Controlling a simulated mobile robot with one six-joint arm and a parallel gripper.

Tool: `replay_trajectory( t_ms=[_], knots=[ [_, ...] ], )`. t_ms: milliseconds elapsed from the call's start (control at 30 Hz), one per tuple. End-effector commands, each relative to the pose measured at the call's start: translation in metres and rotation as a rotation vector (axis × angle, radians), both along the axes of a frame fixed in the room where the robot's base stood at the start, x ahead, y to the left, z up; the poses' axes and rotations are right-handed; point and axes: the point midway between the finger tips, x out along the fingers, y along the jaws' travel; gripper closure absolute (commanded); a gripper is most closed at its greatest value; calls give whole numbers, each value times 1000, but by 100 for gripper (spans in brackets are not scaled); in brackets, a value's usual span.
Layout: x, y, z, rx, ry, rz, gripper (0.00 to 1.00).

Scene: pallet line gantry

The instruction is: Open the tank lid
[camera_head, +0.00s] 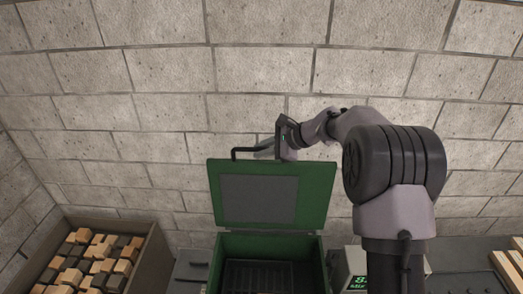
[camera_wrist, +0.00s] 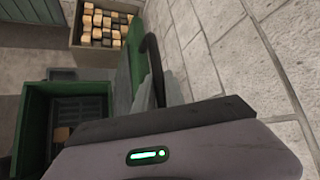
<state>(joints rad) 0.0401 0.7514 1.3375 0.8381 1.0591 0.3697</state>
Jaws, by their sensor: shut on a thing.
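The green tank lid (camera_head: 319,193) with a grey inner panel stands raised, nearly upright, at the back of the green tank (camera_head: 250,243) in the head view. The tank's mouth is open and a dark rack or grid (camera_head: 258,276) shows inside. My gripper (camera_head: 270,150) is at the lid's top edge, shut on the black lid handle (camera_head: 236,152). In the wrist view the handle (camera_wrist: 150,50) curves up from the lid's edge, and the lid (camera_wrist: 137,60) is seen nearly edge-on. The fingertips are partly hidden in both views.
A bin (camera_head: 150,245) of light and dark blocks stands at the left. A small box with a green display (camera_head: 358,282) is right of the tank. More light blocks (camera_head: 508,270) lie at the far right. A block wall (camera_head: 120,75) is close behind the lid.

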Motion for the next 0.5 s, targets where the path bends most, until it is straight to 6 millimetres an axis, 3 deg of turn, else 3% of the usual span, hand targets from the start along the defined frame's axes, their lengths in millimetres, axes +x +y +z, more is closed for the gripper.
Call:
replay_trajectory(
  t_ms=[167, 200, 300, 500],
  knots=[
    [-1, 0, -2, -1, 3, 1, 100],
    [-1, 0, -2, -1, 3, 1, 84],
    [0, 0, -1, 0, 2, 1, 64],
    [0, 0, 0, 0, 1, 1, 64]
  ],
)
